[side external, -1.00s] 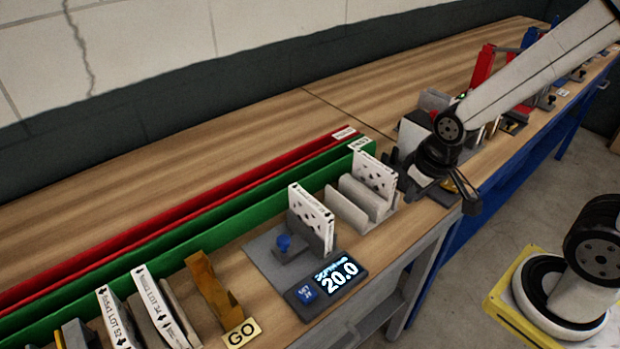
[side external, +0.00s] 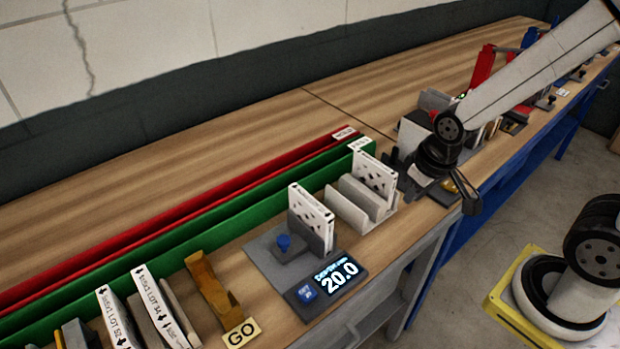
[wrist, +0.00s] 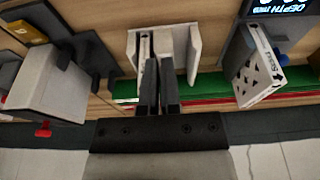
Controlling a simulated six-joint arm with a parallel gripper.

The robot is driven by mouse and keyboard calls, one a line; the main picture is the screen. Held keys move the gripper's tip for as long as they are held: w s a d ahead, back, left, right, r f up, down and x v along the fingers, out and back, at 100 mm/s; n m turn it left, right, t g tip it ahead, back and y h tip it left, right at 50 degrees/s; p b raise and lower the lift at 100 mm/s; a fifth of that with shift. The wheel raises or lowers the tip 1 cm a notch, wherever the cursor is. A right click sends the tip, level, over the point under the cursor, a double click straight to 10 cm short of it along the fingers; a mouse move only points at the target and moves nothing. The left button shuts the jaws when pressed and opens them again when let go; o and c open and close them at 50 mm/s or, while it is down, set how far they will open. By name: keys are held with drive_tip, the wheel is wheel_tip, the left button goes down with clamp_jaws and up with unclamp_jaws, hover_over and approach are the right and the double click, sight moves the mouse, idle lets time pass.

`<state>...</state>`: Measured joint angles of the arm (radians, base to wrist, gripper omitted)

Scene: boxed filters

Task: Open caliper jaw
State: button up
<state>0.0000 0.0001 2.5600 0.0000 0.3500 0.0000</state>
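The caliper is a grey fixture (side external: 268,262) with a blue knob (side external: 284,241) on its sliding jaw. A white boxed filter (side external: 310,214) stands upright at its jaw; the exact gap there is hard to see. Its display (side external: 336,277) reads depth 20.0. In the wrist view the filter (wrist: 262,75) is at the right and part of the display (wrist: 280,8) at the top right. My gripper (wrist: 159,62) has its fingers drawn together with only a thin gap and nothing visible between them. In the side view it is right of the caliper, beyond a grey holder.
The grey holder (side external: 347,207) carries another white filter (side external: 375,172). Green (side external: 190,229) and red (side external: 170,232) long bins run behind the fixtures. An ochre bracket (side external: 209,287) with a GO plate (side external: 240,333) and lot-marked boxes (side external: 117,317) stand at front left. Bare bench lies behind the bins.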

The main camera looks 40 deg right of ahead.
drive_tip(key=o, duration=0.7)
drive_tip(key=shift+r, duration=0.15)
drive_tip(key=shift+o, duration=0.7)
drive_tip(key=shift+r, duration=0.25)
wheel_tip(320, 180, up, 5)
drive_tip(key=m+g, duration=0.3)
drive_tip(key=m, duration=0.6)
hover_over(283, 239)
wheel_tip(283, 239, down, 4)
drive_tip(key=shift+f, duration=0.55)
drive_tip(key=shift+f, duration=0.1)
drive_tip(key=shift+f, duration=3.75)
